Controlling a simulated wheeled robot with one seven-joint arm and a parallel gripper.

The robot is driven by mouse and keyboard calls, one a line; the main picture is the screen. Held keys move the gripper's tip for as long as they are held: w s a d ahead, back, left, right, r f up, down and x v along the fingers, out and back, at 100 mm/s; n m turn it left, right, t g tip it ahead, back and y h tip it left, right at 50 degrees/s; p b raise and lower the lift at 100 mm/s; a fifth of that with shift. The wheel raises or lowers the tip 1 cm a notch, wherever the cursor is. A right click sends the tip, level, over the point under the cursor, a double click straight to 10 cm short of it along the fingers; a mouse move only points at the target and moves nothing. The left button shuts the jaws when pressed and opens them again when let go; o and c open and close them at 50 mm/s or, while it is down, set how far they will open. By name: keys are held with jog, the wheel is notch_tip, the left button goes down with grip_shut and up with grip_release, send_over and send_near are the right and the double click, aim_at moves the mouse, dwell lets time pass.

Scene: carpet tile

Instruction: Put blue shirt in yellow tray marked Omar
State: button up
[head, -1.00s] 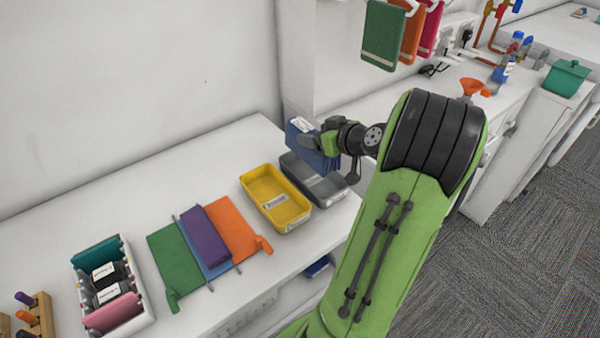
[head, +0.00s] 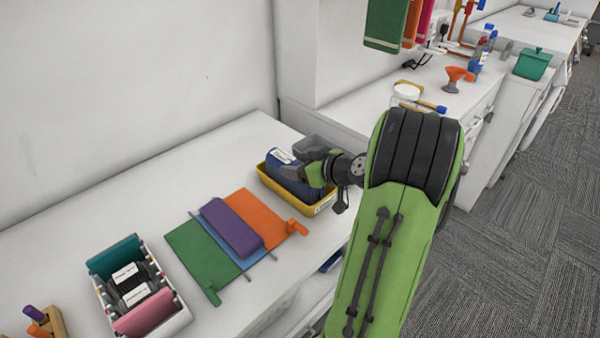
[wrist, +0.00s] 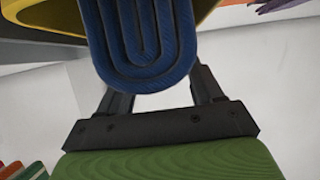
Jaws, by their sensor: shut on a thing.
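The blue shirt (head: 288,176) is a folded bundle with a white label on top. It is within the outline of the yellow tray (head: 292,203), its lower part hidden behind the near rim. I cannot tell whether it touches the tray floor. My gripper (head: 308,172) is shut on the shirt from the right side. In the wrist view the shirt's rounded folds (wrist: 142,45) lie between the fingers of my gripper (wrist: 160,80), with yellow tray wall (wrist: 45,14) on both sides. The tray's front label is too small to read.
A grey tray (head: 318,146) stands just behind the yellow one. To the left lies a folding board (head: 205,262) with a purple folded cloth (head: 232,228) on it. A white box (head: 178,318) of folded cloths stands at the near left. The counter's back left is clear.

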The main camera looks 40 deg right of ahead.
jog(key=shift+d+f, duration=0.15)
jog(key=shift+f, duration=0.3)
jog(key=shift+f, duration=0.2)
jog(key=o, duration=1.2)
jog(key=shift+c, duration=0.2)
jog(key=shift+r, duration=0.1)
